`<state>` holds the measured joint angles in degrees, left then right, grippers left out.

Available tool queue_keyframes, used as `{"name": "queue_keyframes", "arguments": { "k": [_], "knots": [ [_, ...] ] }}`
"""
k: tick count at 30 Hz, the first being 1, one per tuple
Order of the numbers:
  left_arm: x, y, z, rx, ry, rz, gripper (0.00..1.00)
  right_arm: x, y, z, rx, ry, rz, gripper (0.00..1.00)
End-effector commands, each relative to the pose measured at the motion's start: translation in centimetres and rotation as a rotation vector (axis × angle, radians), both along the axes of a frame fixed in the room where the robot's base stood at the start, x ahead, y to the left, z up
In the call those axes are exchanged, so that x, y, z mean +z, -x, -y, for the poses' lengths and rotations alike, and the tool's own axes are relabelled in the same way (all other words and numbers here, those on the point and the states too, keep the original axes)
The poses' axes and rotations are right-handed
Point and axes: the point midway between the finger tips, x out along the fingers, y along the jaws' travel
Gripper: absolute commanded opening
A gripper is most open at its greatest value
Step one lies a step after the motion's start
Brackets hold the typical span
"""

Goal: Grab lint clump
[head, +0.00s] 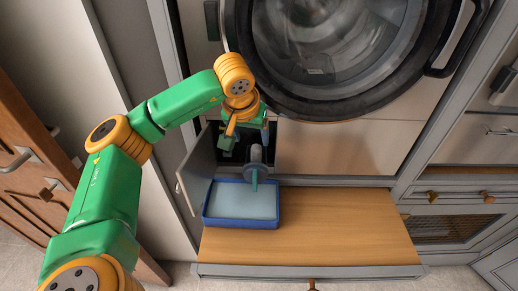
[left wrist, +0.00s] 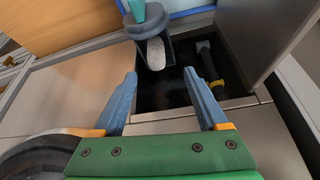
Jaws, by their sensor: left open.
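The lint clump (left wrist: 155,53) is a pale, whitish oval lump in the left wrist view. It sits in the grey filter (left wrist: 140,37), which has a teal handle and shows at the open hatch. My left gripper (head: 247,138) is at the hatch opening, behind the filter's handle end. In the left wrist view its blue fingers (left wrist: 160,74) are spread and empty, with the clump beyond the gap between their tips, apart from both.
The blue tray (head: 241,222) stands on the wooden bench top (head: 335,240), which is clear to the right. The open hatch door (head: 197,170) stands close on the left. The washing machine door (head: 320,112) is above. A yellow-tipped dark part (left wrist: 216,83) lies in the recess.

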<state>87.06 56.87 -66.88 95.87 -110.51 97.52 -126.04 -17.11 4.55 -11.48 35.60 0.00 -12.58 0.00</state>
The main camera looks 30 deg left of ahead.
Motion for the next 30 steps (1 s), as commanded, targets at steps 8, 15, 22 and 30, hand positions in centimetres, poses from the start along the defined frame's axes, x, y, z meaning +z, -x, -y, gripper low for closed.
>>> {"name": "queue_keyframes", "arguments": {
  "k": [8,15,22,30],
  "knots": [
    [-4.2,-2.4,-0.8,-0.001,0.003,-0.005,0.76,2.0,0.2,0.0,0.000,0.001,-0.005,0.50],
    [-5.5,-2.9,-0.9,-0.003,0.004,0.001,0.76,1.9,0.2,0.0,0.000,0.001,-0.005,0.50],
    [-5.5,-2.9,-0.8,-0.004,0.006,0.001,0.32,1.9,0.2,0.1,0.000,0.001,-0.004,0.50],
    [-5.5,-2.9,-0.8,-0.004,0.006,0.000,0.00,1.9,0.2,0.1,0.000,0.001,-0.004,0.50]
  ]
}}
